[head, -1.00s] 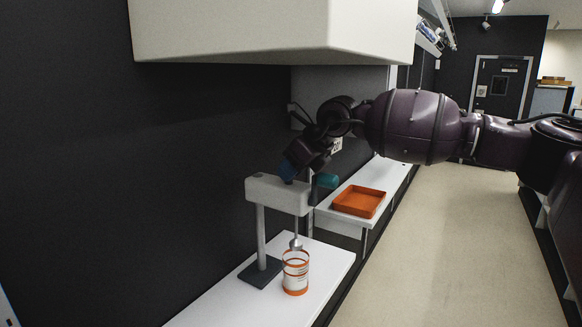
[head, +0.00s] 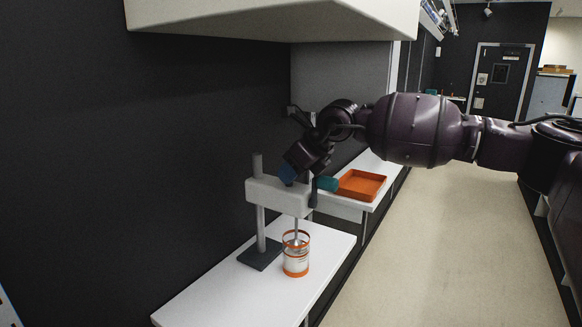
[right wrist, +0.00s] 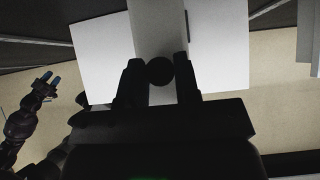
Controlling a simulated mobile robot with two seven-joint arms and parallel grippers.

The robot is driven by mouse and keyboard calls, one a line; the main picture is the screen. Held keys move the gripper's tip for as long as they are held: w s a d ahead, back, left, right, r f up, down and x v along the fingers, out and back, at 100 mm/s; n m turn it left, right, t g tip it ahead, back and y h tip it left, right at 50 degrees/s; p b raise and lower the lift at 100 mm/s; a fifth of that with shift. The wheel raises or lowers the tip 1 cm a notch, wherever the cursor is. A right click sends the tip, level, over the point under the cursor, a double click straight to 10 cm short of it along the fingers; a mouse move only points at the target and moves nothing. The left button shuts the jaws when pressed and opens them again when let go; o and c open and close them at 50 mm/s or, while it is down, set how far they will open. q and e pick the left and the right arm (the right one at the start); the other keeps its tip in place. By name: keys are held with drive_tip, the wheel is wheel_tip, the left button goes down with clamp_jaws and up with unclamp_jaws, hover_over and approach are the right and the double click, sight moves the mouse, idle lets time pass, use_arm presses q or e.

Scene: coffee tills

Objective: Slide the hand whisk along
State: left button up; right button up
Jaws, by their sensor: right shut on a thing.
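The hand whisk has a pale grey head (head: 270,194) on an upright grey post, with a thin whisk shaft hanging below. The post's top sticks out above the head. The shaft's lower end is inside a clear jar (head: 296,262) with orange bands. My right gripper (head: 300,180) is shut on the head from above. The right wrist view shows the pale head (right wrist: 158,35) between its two dark fingers.
The whisk's dark base (head: 260,254) and the jar stand on a white table (head: 215,285). An orange tray (head: 362,185) lies on another white surface behind. A pale cabinet (head: 270,20) overhangs above. A dark wall is at left, and open floor at right.

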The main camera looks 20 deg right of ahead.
drive_tip(key=shift+s+f+b, duration=0.1)
drive_tip(key=shift+f+b, duration=0.3)
drive_tip(key=shift+f, duration=0.9)
drive_tip(key=o, duration=0.9)
drive_tip(key=shift+d, duration=0.1)
drive_tip(key=shift+o, duration=0.2)
drive_tip(key=shift+r, duration=0.1)
